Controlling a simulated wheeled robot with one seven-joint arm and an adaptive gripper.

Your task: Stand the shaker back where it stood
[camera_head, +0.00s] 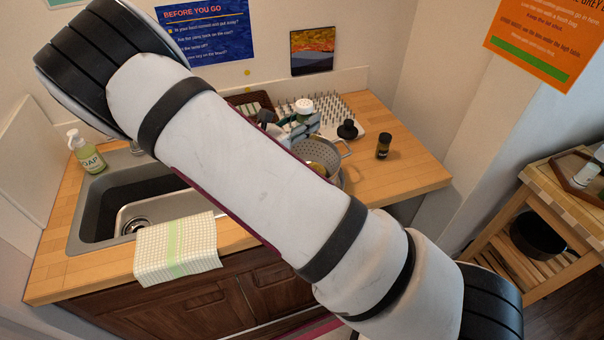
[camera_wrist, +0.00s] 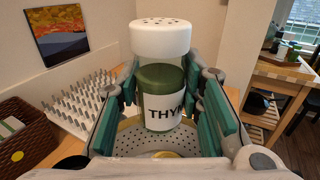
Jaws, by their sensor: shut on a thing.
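The shaker (camera_wrist: 160,42) has a white perforated cap, green contents and a white label reading "THY…". It is upright between the green-padded fingers of my gripper (camera_wrist: 165,88), which is shut on it. In the head view the shaker's white cap (camera_head: 303,104) shows above my gripper (camera_head: 298,124), behind my arm. The shaker is held over a perforated metal colander (camera_head: 328,152), which also shows below it in the wrist view (camera_wrist: 113,144). My arm hides part of the counter and colander.
A dark-lidded jar (camera_head: 383,146) and a black object (camera_head: 347,130) stand right of the colander. A spiked drying mat (camera_head: 330,108) and a brown basket (camera_wrist: 22,135) lie behind. The sink (camera_head: 92,215) is at left. Wooden counter (camera_head: 415,172) is clear at the right.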

